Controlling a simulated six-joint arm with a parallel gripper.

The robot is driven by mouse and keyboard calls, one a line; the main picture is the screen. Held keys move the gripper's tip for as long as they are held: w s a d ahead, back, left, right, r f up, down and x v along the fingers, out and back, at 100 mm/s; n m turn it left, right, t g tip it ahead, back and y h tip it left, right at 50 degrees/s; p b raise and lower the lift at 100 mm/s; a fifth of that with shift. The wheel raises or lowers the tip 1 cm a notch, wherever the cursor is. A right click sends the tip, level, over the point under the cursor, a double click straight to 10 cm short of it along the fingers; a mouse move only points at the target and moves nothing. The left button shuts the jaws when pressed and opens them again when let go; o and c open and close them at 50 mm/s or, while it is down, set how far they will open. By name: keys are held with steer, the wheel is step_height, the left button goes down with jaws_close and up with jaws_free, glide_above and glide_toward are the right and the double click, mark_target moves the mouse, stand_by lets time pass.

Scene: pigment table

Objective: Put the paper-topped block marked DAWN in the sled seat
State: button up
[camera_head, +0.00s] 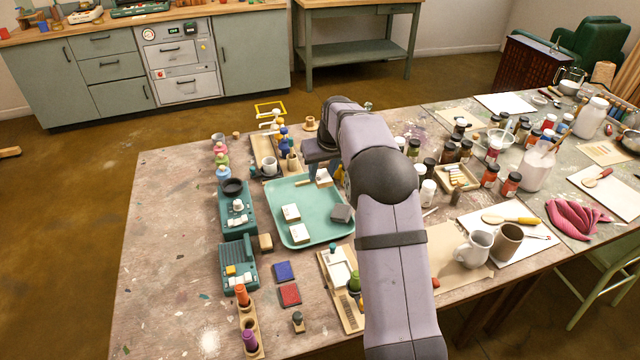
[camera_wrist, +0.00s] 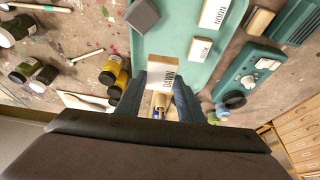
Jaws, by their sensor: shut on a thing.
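My gripper (camera_wrist: 163,88) is shut on a white paper-topped block (camera_wrist: 161,71). Its printed label appears upside down in the wrist view and looks like DAWN, though the letters are small. In the head view the held block (camera_head: 323,177) shows below my gripper (camera_head: 322,172), over the far right part of the teal tray (camera_head: 315,190). I cannot tell its exact height. Two other paper-topped blocks, one nearer the back (camera_head: 291,212) and one nearer the front (camera_head: 299,232), lie on the tray. I cannot clearly identify the sled seat; a wooden board with a pale recess (camera_head: 339,270) lies in front of the tray.
A dark grey block (camera_head: 341,213) sits on the tray. Teal devices (camera_head: 237,226) stand to its left. A blue pad (camera_head: 283,271) and a red pad (camera_head: 289,294) lie in front. Paint jars (camera_head: 490,175) crowd the right. My arm hides part of the table.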

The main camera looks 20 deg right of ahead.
mark_target(328, 177)
steer(key=r, duration=0.2)
steer(key=d+r+b, duration=0.1)
steer(key=r, duration=0.1)
steer(key=s+r, duration=0.1)
steer(key=r, duration=0.1)
steer(key=shift+d, duration=0.15)
steer(key=s+a+f+b, duration=0.2)
steer(key=s+f, duration=0.1)
steer(key=s, duration=1.1)
steer(key=shift+m, duration=0.3)
steer(key=s+f, duration=0.3)
steer(key=s+a+f, duration=0.1)
steer(key=s+f, duration=0.1)
steer(key=f, duration=0.1)
steer(key=s+f, duration=0.3)
steer(key=shift+s+a, duration=0.3)
steer(key=shift+s, duration=0.05)
steer(key=shift+w+d+r, duration=0.15)
steer(key=shift+w+r, duration=0.05)
steer(key=shift+w, duration=0.2)
steer(key=shift+f+b, duration=2)
